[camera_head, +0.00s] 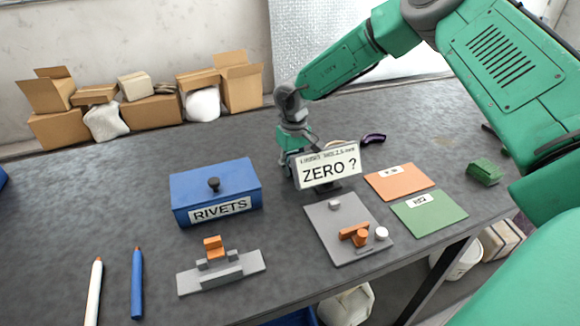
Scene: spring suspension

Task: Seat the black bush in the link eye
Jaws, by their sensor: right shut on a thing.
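My right gripper (290,158) reaches down from the upper right. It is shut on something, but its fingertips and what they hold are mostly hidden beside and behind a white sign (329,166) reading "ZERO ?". I cannot make out the black bush. A grey plate (331,220) in front of the sign carries an orange bar with a short orange cylinder (361,238), a white round piece (381,233) and a small grey piece (334,205). I cannot tell which part is the link eye. A grey fixture (250,262) at front centre holds an orange block (213,247). My left gripper is not in view.
A blue box (215,190) labelled RIVETS stands left of the sign. Orange (400,182) and green (430,214) mats lie to the right, with a green block (485,172) beyond. White (95,290) and blue (137,283) markers lie at front left. Cardboard boxes (152,112) line the back.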

